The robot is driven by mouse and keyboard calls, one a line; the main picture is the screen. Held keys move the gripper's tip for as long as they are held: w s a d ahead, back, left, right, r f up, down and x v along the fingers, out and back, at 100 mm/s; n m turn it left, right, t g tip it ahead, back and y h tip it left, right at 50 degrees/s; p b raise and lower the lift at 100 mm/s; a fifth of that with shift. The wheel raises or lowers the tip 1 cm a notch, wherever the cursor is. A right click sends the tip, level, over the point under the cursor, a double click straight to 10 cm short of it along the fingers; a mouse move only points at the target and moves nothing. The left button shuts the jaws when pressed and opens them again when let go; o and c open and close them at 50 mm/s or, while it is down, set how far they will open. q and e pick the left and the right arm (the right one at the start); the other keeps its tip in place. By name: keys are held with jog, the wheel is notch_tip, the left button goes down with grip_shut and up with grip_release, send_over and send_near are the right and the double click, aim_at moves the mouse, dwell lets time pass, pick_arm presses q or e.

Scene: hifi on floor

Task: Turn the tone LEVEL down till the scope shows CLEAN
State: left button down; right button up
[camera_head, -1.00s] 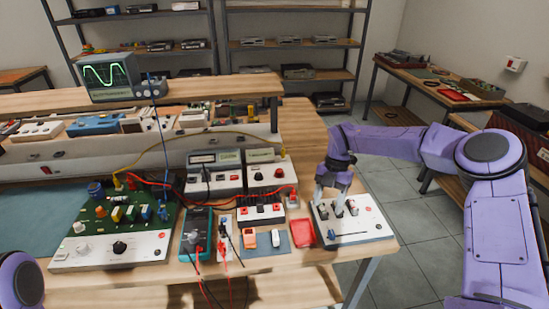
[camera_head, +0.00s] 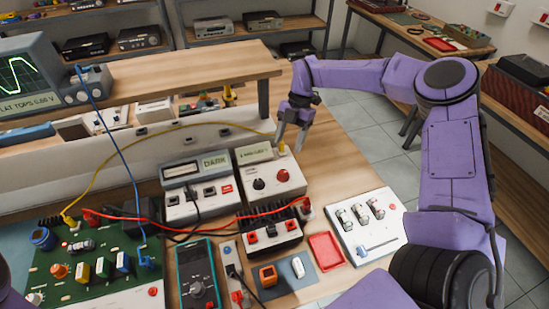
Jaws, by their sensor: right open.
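The scope (camera_head: 30,83) stands on the raised shelf at the left, partly cut off. Its screen shows a green wave with flattened tops and the words FLAT TOPS with a voltage that looks like 0.88 V. A white box (camera_head: 262,190) with a small green-lit display, a black knob (camera_head: 259,184) and a red knob (camera_head: 283,175) stands at mid-bench; its lettering is too small to read surely. My right gripper (camera_head: 290,143) is open and empty, fingers pointing down, at this box's back right corner, close to a yellow plug. My left gripper is out of view.
A box reading DARK (camera_head: 197,188) stands left of the knob box. A red cable (camera_head: 150,218) and a yellow cable (camera_head: 180,126) cross the bench. A white panel with levers (camera_head: 365,228), a red tray (camera_head: 326,251) and a meter (camera_head: 200,277) lie in front.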

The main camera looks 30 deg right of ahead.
aim_at(283, 173)
jog(key=s+a+f+p, duration=0.1)
jog(key=s+f, duration=0.1)
jog(key=f, duration=0.1)
jog(key=s+a+f+p, duration=0.1)
jog(key=s+f, duration=0.1)
jog(key=shift+a+f+p, duration=0.1)
jog(key=shift+a+p, duration=0.2)
jog(key=shift+a, duration=0.05)
jog(key=f, duration=0.2)
jog(key=w+f, duration=0.1)
jog(key=shift+a, duration=0.4)
jog(key=shift+w+f, duration=0.2)
jog(key=shift+f, duration=0.2)
jog(key=shift+s+r, duration=0.25)
jog(key=shift+s, duration=0.15)
jog(key=shift+c, duration=0.5)
jog(key=c, duration=0.5)
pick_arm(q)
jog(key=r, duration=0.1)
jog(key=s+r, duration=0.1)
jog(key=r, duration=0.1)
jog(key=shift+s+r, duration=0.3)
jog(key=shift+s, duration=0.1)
pick_arm(e)
jog(key=shift+w+f, duration=0.1)
jog(key=c, duration=0.4)
